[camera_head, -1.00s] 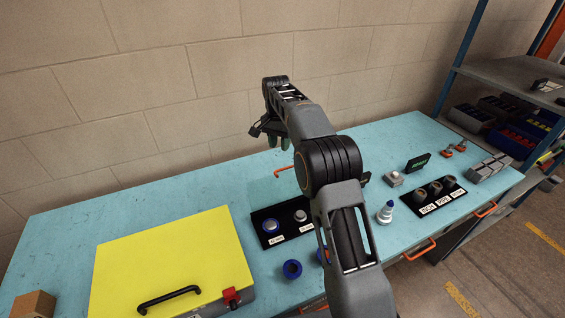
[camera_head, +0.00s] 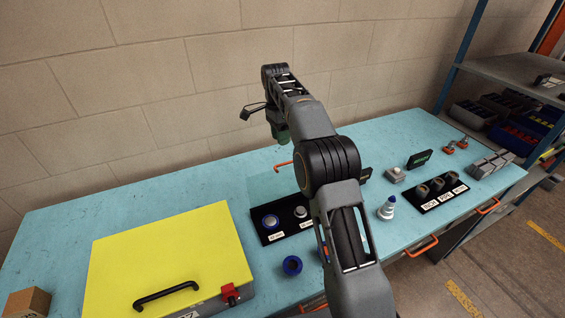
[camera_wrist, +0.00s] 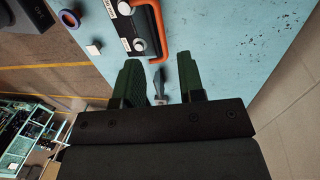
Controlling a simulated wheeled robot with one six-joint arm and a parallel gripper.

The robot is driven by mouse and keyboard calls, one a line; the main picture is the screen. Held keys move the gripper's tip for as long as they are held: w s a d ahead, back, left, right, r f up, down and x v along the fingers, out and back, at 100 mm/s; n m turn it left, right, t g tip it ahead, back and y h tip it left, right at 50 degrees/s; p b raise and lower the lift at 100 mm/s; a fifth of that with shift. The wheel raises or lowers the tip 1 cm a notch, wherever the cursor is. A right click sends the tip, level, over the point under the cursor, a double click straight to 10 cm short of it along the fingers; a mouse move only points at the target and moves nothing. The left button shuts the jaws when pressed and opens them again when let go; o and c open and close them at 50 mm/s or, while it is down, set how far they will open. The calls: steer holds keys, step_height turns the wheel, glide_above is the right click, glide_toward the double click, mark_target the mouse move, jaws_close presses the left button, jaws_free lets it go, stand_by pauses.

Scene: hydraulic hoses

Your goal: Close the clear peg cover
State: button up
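The clear peg cover (camera_head: 262,186) is a faint transparent panel standing raised behind the black peg tray (camera_head: 262,238). Its orange handle (camera_head: 284,166) is at the top edge. In the wrist view the handle (camera_wrist: 162,35) is a large orange bar just ahead of the fingertips, with the tray's pegs (camera_wrist: 139,44) beside it. My gripper (camera_head: 283,137) is above and behind the handle in the head view. In the wrist view my gripper (camera_wrist: 158,68) has its two green fingers apart, with the handle not between them. My arm hides the tray's right end.
A yellow-lidded case (camera_head: 170,255) stands at the left. A blue-tipped cone (camera_head: 387,208) and a labelled black tray (camera_head: 440,194) stand right of my arm. The wall is close behind; the back left bench top is clear.

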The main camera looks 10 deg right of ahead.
mark_target(290, 177)
steer(key=f, duration=0.2)
steer(key=s+f, duration=0.1)
steer(key=f, duration=0.5)
steer(key=shift+s+d+f, duration=0.15)
steer(key=shift+s+f, duration=0.05)
steer(key=shift+s, duration=0.05)
jaws_close()
